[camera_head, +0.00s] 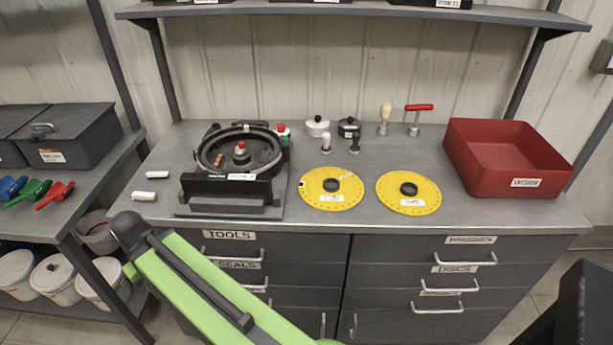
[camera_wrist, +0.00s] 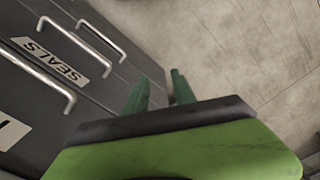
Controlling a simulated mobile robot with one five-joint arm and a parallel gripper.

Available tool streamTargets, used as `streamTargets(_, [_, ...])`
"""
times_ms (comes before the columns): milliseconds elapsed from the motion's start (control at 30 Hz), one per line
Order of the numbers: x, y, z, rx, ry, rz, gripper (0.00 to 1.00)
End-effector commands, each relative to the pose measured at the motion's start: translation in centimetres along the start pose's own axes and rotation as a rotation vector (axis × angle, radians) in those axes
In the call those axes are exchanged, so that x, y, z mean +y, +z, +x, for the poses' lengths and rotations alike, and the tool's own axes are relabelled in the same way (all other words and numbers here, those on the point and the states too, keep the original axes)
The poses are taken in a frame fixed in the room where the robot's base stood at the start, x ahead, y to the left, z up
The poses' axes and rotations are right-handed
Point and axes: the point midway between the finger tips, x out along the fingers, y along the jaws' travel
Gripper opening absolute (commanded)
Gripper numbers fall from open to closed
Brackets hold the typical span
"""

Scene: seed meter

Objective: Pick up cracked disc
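Two yellow discs with dark hubs and white labels lie flat on the grey workbench (camera_head: 370,222): a left disc (camera_head: 316,188) and a right disc (camera_head: 424,190). The left disc has a pale mark near its upper right rim. I cannot tell for sure which disc is cracked. My gripper (camera_wrist: 159,80) shows in the wrist view with its two green fingers apart and nothing between them. It is beside the drawer fronts, over the floor, away from the discs. In the head view my green arm crosses the lower left, and the fingers cannot be made out.
A round black seed meter housing (camera_head: 208,163) stands left of the discs. A red bin (camera_head: 520,186) is at the right. Small pots and hand tools, including a red-handled one (camera_head: 418,107), stand behind. Labelled drawers (camera_head: 441,253) with protruding handles are below; one, SEALS (camera_wrist: 52,60), is close to my gripper.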

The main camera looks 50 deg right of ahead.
Motion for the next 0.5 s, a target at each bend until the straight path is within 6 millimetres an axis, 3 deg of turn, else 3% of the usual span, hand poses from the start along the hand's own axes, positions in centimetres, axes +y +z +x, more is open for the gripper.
streamTargets(333, [0.0, 0.0, -0.3, 0.000, 0.000, 0.000, 0.31])
streamTargets(433, [0.0, -0.1, -2.6, 0.003, 0.000, 0.000, 0.31])
streamTargets(500, [0.0, -0.3, -5.7, 0.008, 0.000, 0.000, 0.31])
